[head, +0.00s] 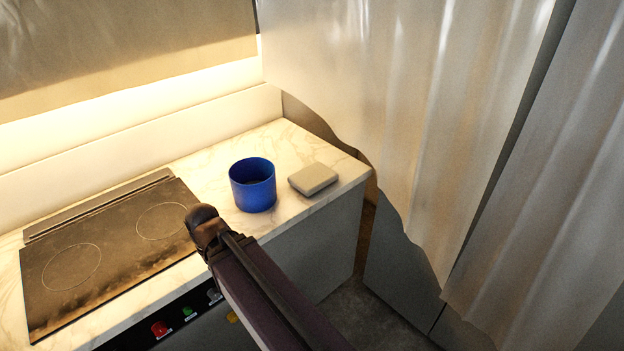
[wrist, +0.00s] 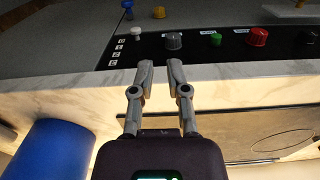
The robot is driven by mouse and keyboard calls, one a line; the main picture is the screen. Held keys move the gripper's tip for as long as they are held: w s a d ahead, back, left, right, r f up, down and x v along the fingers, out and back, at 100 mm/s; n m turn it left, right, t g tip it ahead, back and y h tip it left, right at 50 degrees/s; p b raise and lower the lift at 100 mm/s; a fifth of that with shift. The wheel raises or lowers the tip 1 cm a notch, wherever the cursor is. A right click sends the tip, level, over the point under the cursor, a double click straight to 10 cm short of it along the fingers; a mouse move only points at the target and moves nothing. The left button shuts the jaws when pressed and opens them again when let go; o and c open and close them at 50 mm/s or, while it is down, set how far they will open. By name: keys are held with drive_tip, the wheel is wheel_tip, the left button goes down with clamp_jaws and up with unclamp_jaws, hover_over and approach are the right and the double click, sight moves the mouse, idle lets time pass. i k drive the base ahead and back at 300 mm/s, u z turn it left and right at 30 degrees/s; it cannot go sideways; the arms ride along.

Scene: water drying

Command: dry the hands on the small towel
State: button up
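A small beige block-like item with rounded corners (head: 313,179), possibly the folded small towel, lies flat on the marble counter (head: 228,152) near its right end. I cannot tell its material. The wrist view does not show it. My gripper (wrist: 159,72) shows in the wrist view with its two fingers apart and nothing between them. The fingers are in front of the counter's front edge and the black knob panel. In the head view my dark arm reaches up from the bottom, and I cannot make out the fingers there.
A blue cup (head: 253,186) stands upright just left of the beige item; it also shows in the wrist view (wrist: 48,150). A black cooktop (head: 105,245) is at the left. Coloured knobs line the front panel (wrist: 225,52). A pale curtain (head: 400,110) hangs at the right.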

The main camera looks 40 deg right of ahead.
sight(317, 177)
drive_tip(key=z, duration=1.65)
drive_tip(key=k, duration=0.5)
drive_tip(key=u, duration=0.15)
drive_tip(key=i, duration=0.55)
drive_tip(key=z, duration=0.15)
